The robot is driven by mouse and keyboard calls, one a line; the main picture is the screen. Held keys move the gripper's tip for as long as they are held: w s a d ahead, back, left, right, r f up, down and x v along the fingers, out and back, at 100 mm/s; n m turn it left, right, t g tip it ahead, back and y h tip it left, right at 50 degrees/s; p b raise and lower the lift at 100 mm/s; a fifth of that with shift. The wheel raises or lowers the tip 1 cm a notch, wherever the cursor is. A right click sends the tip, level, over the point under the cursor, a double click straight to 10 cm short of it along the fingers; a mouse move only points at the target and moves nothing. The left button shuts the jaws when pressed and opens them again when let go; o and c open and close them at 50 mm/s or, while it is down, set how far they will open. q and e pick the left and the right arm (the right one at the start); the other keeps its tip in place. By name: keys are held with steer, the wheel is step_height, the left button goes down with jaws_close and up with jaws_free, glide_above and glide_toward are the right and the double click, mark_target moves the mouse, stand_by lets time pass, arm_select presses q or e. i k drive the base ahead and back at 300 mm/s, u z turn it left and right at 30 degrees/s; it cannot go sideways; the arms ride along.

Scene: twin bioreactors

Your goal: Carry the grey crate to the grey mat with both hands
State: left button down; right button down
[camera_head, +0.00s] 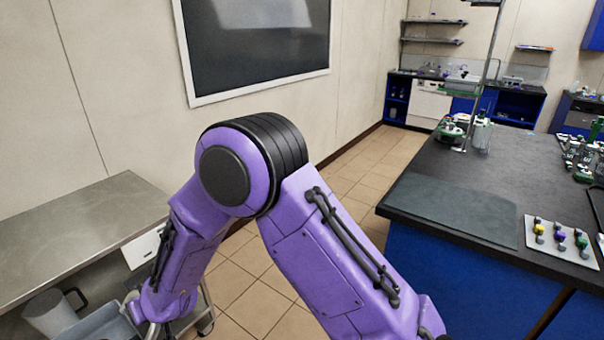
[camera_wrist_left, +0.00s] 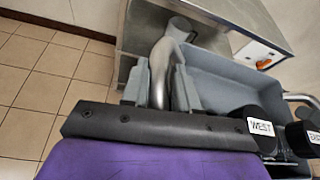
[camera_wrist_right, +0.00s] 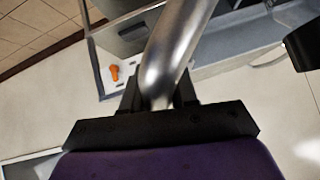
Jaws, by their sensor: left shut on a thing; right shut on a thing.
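The grey crate (camera_wrist_left: 212,88) has metal bar handles and shows beside the steel table in the left wrist view. Part of it (camera_head: 100,326) shows at the bottom left of the head view. My left gripper (camera_wrist_left: 162,92) is shut on one metal handle (camera_wrist_left: 160,66). My right gripper (camera_wrist_right: 158,92) is shut on the other metal handle (camera_wrist_right: 178,40). Black-capped items labelled WEST (camera_wrist_left: 260,128) and another label, partly cut off, show at the crate. The grey mat (camera_head: 450,211) lies bare on the dark bench at the right. Both grippers are mostly out of the head view.
The steel table (camera_head: 75,235) stands at the left, with a grey jug (camera_head: 50,314) below its edge. The dark bench (camera_head: 520,165) carries a white tray (camera_head: 562,243) of coloured pieces beside the mat and a stand farther back. Tiled floor (camera_head: 255,285) lies between.

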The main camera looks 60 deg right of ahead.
mark_target(452, 203)
steer(key=z, duration=2.85)
steer(key=i, duration=1.65)
steer(key=z, duration=0.05)
